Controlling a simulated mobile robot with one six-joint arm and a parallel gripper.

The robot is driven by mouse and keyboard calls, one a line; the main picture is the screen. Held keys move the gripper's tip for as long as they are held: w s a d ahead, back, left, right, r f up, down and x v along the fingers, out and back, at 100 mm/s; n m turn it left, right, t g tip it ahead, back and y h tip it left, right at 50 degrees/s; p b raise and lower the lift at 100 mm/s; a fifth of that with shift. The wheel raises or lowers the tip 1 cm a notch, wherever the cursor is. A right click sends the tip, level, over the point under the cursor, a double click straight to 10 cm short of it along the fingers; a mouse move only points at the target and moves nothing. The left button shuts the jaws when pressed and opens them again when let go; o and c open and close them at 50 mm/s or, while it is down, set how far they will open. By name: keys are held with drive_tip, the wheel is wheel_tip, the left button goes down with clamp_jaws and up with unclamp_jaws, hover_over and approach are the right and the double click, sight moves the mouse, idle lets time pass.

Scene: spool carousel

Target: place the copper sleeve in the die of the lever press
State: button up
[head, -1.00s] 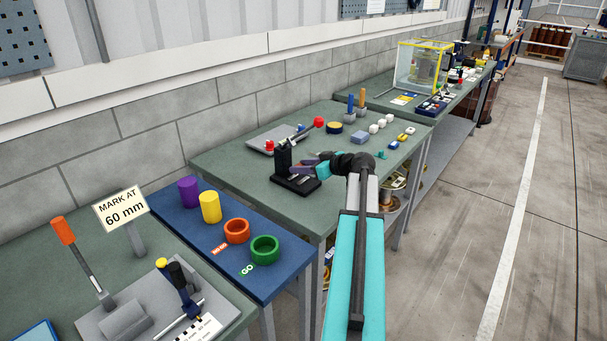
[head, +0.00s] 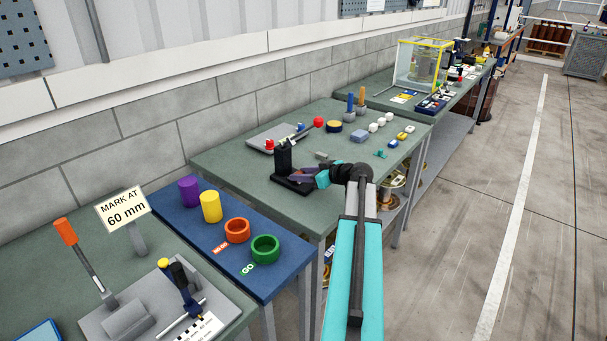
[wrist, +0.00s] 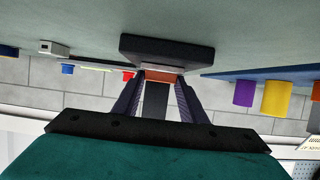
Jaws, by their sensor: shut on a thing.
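The black lever press (head: 284,157) stands near the front left of the middle table, with a dark post and base. Its base also shows in the wrist view (wrist: 165,50), which looks upside down. My gripper (head: 296,175) is low at the press, in front of the post. In the wrist view its two purple fingers (wrist: 160,84) are shut on the copper sleeve (wrist: 160,76), an orange-brown band between the fingertips, right at the press base.
A lever with a red knob (head: 319,121) rises above the press. A small grey block (head: 321,155) lies right of the post. White blocks (head: 378,125) and a yellow-topped disc (head: 334,127) lie farther back. A blue table (head: 180,217) with coloured cylinders is nearer left.

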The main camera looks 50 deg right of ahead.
drive_tip(key=shift+f, duration=0.2)
drive_tip(key=o, duration=1)
drive_tip(key=shift+r, duration=0.25)
drive_tip(key=b+v, duration=0.2)
drive_tip(key=v, duration=1)
drive_tip(key=shift+b, duration=0.4)
drive_tip(key=shift+f, duration=0.1)
